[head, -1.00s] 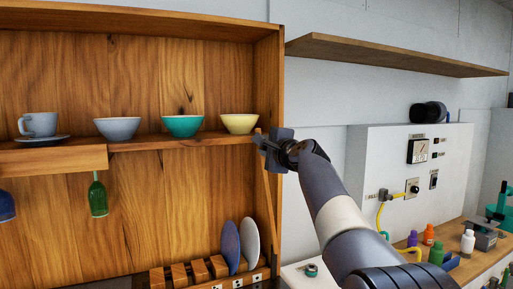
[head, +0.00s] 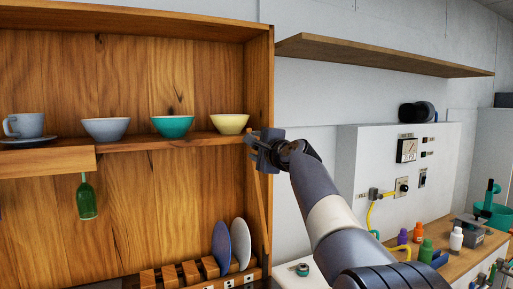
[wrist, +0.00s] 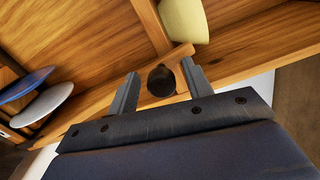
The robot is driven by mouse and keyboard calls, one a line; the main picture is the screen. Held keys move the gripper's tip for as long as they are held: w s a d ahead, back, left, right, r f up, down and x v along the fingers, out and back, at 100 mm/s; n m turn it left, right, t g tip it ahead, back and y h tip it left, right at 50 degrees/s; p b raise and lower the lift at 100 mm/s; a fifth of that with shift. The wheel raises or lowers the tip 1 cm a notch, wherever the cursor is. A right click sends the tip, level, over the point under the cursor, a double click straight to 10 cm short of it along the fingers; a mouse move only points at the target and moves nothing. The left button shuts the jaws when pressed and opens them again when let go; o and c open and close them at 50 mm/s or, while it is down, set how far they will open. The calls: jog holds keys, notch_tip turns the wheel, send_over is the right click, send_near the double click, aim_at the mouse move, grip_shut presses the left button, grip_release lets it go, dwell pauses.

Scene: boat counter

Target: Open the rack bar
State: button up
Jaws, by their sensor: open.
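The rack bar (head: 260,205) is a thin wooden strip at the right end of the wooden rack, slanting upright beside the plates. In the wrist view its upper end (wrist: 180,54) shows behind a dark round knob (wrist: 161,81). My gripper (head: 258,149) is at the bar's upper end, just below and right of the yellow bowl (head: 230,123). In the wrist view my gripper (wrist: 160,85) is open, with one finger on each side of the knob. I cannot tell whether either finger touches it.
A blue plate (head: 221,247) and a white plate (head: 240,244) stand upright low in the rack. A teal bowl (head: 172,126) and grey bowl (head: 106,129) sit on the shelf. A side panel (head: 265,80) rises close to my gripper. A wall shelf (head: 380,56) hangs at right.

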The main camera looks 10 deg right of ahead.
jog(key=b+v, duration=0.3)
jog(key=v, duration=0.7)
jog(key=shift+s, duration=0.3)
jog(key=shift+d, duration=0.1)
jog(key=p+x, duration=0.3)
jog(key=x, duration=0.8)
jog(key=shift+s, duration=0.1)
jog(key=shift+s, duration=0.1)
